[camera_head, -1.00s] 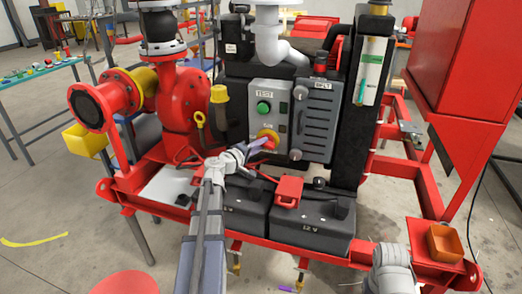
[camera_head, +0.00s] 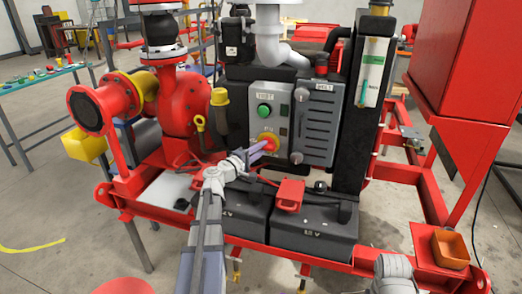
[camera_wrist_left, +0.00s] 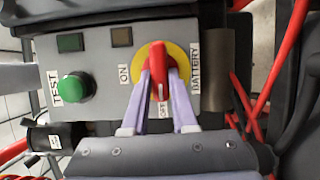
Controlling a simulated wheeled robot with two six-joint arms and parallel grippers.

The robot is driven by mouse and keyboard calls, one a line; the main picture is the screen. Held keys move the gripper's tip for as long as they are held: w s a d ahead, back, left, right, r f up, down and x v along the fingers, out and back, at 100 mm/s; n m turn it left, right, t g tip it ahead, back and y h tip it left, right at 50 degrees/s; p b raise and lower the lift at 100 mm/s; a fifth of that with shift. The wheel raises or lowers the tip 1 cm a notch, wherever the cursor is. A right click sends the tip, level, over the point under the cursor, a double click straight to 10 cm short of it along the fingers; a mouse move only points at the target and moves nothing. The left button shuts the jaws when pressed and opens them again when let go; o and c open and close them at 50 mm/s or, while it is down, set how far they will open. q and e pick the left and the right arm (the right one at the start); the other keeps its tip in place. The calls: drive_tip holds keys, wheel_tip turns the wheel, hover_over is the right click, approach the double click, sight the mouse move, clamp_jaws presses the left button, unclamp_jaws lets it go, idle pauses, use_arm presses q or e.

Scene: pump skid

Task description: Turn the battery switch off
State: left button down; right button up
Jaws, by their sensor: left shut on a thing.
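The battery switch is a red handle on a yellow disc (camera_head: 269,138), on the front of a grey control box. In the left wrist view the red handle (camera_wrist_left: 158,62) stands upright in the picture, its lower part between my fingers. The ON label (camera_wrist_left: 124,75) is left of the disc, and the OFF label (camera_wrist_left: 165,111) is below, between the fingers. The handle lies along the line towards OFF. My left gripper (camera_head: 262,147) is shut on the handle, one finger each side; it also shows in the wrist view (camera_wrist_left: 159,84).
A green button (camera_head: 264,110) sits above the switch, beside the TEST label. Black batteries (camera_head: 298,234) and a red clamp-like part (camera_head: 289,194) lie below the box. A grey vented box (camera_head: 318,120) is close on the right. The red pump (camera_head: 187,98) stands left.

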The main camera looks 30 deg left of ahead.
use_arm(q)
drive_tip(key=c, duration=0.7)
unclamp_jaws()
drive_tip(key=s+a, duration=0.1)
drive_tip(key=s, duration=0.6)
drive_tip(key=shift+s, duration=0.35)
drive_tip(key=shift+a+f, duration=0.1)
